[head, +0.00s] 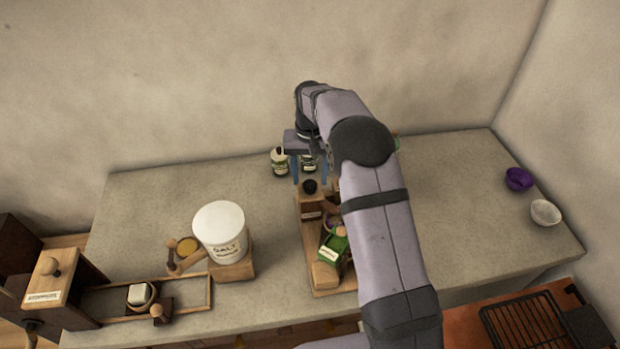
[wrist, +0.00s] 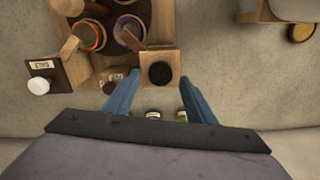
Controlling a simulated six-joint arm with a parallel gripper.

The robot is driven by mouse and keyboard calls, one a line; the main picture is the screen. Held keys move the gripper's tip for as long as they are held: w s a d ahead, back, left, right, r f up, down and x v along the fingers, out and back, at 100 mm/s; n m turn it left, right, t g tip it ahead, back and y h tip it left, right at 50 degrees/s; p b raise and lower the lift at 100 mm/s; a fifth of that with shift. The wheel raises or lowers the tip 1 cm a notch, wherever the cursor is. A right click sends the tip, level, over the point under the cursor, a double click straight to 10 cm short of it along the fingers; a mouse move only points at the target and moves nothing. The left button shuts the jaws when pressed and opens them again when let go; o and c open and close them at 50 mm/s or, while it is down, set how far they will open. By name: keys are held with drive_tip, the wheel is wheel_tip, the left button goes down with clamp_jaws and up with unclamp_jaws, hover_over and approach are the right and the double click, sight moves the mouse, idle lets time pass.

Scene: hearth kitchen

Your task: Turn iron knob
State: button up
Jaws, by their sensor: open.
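The iron knob is a round black knob (head: 310,186) on top of a light wooden block at the back end of a wooden rack (head: 326,292). In the wrist view the knob (wrist: 160,75) shows whole near the middle, on its square block. My gripper (head: 309,181) points down over it, open and empty. In the wrist view its blue fingers (wrist: 160,81) stand to the left and right of the knob, with gaps on both sides. I cannot tell whether the fingertips are level with the knob or above it. My arm hides part of the rack.
Small jars (head: 279,161) stand just behind the block. A green box (head: 334,243) and cups are on the rack. A salt jar (head: 219,229) stands to the left. Purple (head: 518,179) and white (head: 545,212) bowls are far right. The counter between is clear.

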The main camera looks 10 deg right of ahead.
sight(311, 184)
wheel_tip(311, 184, up, 6)
drive_tip(key=shift+r+b, duration=0.1)
drive_tip(key=shift+b, duration=0.7)
drive_tip(key=shift+s, duration=0.1)
drive_tip(key=shift+s, duration=0.2)
drive_tip(key=s+d+f+n, duration=0.1)
drive_tip(key=s+f, duration=0.1)
drive_tip(key=s, duration=1.3)
drive_tip(key=s+d+f+n, duration=0.1)
drive_tip(key=s+d+f, duration=0.1)
drive_tip(key=s, duration=1.4)
drive_tip(key=shift+f, duration=0.55)
